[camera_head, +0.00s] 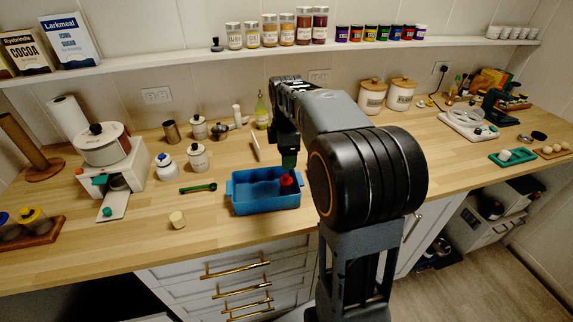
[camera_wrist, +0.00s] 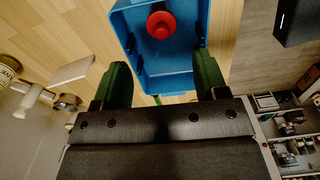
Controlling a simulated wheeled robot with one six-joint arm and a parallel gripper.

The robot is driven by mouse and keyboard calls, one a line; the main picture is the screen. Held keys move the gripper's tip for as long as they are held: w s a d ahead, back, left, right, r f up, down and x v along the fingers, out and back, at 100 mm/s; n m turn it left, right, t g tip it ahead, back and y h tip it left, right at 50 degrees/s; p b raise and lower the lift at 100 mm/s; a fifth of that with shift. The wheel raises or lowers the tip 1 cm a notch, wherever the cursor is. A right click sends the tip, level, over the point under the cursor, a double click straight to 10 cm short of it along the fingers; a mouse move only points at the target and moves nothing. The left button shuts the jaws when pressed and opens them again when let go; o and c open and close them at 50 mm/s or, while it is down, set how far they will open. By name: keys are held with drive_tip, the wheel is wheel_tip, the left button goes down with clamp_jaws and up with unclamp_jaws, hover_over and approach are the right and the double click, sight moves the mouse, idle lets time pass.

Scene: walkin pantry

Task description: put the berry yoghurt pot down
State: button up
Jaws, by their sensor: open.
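A small red pot (camera_head: 286,181), which I take to be the berry yoghurt pot, is inside the blue tray (camera_head: 262,208), toward its right end. The wrist view shows the red pot (camera_wrist: 160,22) within the tray (camera_wrist: 124,30), apart from my fingers. My gripper (camera_wrist: 160,80) is open, with its two green fingers spread and nothing between them. In the head view my gripper (camera_head: 289,162) is just above the pot, and it partly hides the tray's back right corner.
A green spoon (camera_head: 198,188) and a pale yellow block (camera_head: 177,219) lie left of the tray. White canisters (camera_head: 198,157) stand behind the spoon, and a soap bottle (camera_head: 262,111) stands behind the tray. Wooden counter is free in front of the tray.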

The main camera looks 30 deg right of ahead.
drive_tip(key=shift+s+a+r, duration=0.1)
drive_tip(key=shift+r, duration=0.25)
drive_tip(key=s+a+f+m+t, duration=0.1)
drive_tip(key=s+a+f+m, duration=0.1)
drive_tip(key=s+a+m, duration=0.2)
drive_tip(key=s+a+f+m+t, duration=0.2)
drive_tip(key=s+a+m, duration=0.3)
drive_tip(key=s+m, duration=0.5)
drive_tip(key=shift+s+a+f+m+t, duration=0.3)
drive_tip(key=shift+s+f+m, duration=0.1)
drive_tip(key=shift+s+f, duration=0.5)
drive_tip(key=shift+s+r, duration=0.1)
drive_tip(key=shift+r, duration=0.1)
drive_tip(key=shift+r+p, duration=0.55)
drive_tip(key=shift+r, duration=0.05)
